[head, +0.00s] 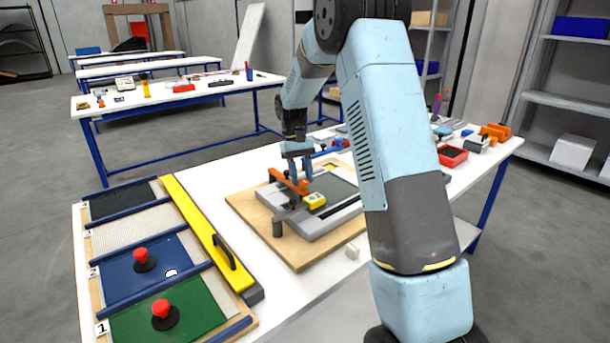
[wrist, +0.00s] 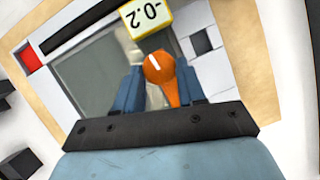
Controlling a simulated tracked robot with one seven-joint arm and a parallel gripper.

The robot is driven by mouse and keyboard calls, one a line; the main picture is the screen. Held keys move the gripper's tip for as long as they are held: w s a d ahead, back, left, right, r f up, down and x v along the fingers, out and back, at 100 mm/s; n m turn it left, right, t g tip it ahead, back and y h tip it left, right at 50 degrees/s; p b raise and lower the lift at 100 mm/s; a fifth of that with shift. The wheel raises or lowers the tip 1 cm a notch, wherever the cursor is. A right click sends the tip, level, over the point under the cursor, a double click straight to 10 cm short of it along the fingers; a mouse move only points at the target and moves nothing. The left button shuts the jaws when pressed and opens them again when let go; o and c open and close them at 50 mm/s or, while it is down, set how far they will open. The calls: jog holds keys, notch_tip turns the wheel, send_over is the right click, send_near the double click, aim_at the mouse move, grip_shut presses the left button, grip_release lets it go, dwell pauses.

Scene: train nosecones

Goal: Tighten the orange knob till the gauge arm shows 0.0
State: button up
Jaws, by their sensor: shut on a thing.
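The orange knob (wrist: 158,67) shows in the wrist view as a round head with a white line on it, between my gripper's two blue fingers. My gripper (wrist: 160,90) is shut on it, pointing down from above. In the head view my gripper (head: 300,178) is over the grey fixture, by an orange part (head: 285,181). The yellow gauge tag (wrist: 146,17) reads -0.2 and appears upside down in the wrist view. It also shows in the head view (head: 315,200), too small to read.
The grey fixture (head: 300,228) sits on a wooden board (head: 262,236) on the white table. A panel with red knobs (head: 143,259) and a yellow bar (head: 205,232) lies to the left. A red bin (head: 451,156) stands at the back right. A small white block (head: 352,251) lies in front.

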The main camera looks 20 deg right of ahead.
jog(key=o, duration=1)
jog(key=shift+o, duration=0.2)
jog(key=v, duration=1.3)
jog(key=shift+w+r, duration=0.25)
jog(key=shift+r, duration=0.05)
